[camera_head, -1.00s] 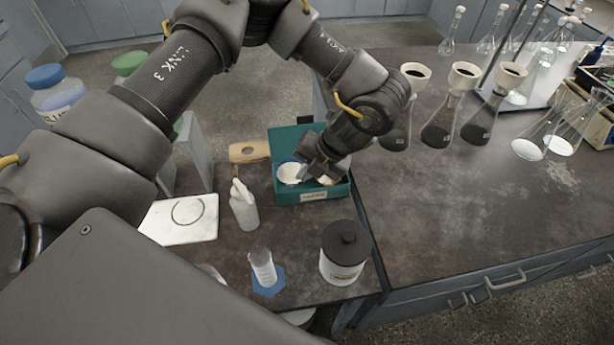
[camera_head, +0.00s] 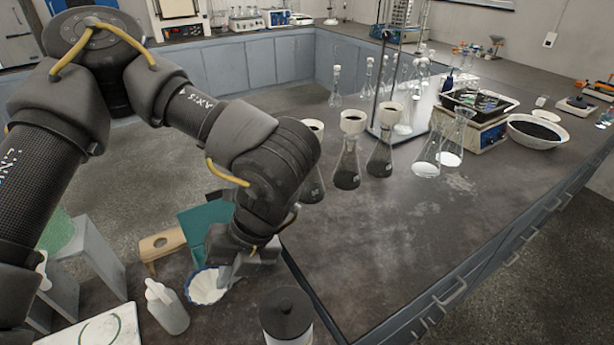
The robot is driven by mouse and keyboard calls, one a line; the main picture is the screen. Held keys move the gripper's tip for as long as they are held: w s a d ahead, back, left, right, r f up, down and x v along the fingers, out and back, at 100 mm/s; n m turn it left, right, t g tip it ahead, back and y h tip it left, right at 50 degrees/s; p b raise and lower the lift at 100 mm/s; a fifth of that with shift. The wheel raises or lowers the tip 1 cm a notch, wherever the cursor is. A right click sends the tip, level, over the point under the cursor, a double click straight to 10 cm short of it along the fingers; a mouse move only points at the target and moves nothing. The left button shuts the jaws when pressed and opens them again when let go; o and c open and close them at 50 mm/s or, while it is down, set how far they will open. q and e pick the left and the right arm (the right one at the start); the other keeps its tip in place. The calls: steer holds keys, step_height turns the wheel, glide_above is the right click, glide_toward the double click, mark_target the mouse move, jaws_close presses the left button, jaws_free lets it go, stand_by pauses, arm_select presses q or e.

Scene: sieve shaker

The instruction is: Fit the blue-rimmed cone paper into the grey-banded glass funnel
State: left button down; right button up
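The blue-rimmed cone paper (camera_head: 206,288) is a white fluted cone with its open mouth facing up. It shows at the lower left of the head view, clear of the teal box (camera_head: 203,222). My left gripper (camera_head: 228,272) is at the paper's right edge and appears shut on its rim; its fingertips are partly hidden by the wrist. Pale-topped funnels (camera_head: 352,121) sit in conical flasks (camera_head: 347,168) on the right bench. I cannot make out a grey band on any of them. My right gripper is not in view.
A white squeeze bottle (camera_head: 166,306) stands left of the paper, and a black-lidded jar (camera_head: 286,316) to its right. A wooden piece (camera_head: 162,244) lies behind. Clear flasks (camera_head: 455,140) and a bowl (camera_head: 537,131) stand farther right. The right bench's front is clear.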

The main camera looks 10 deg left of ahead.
arm_select(q)
steer(key=w+a+r+n+h, duration=0.2)
steer(key=w+n+h, duration=0.3)
steer(key=n, duration=0.8)
steer(key=w+a+r+n+h, duration=0.2)
steer(key=w+r+n+h, duration=0.2)
steer(key=n, duration=1)
steer(key=shift+w+a+r+n+t+h, duration=0.3)
steer(key=shift+w+a+t+h, duration=0.1)
steer(key=shift+w+h, duration=0.25)
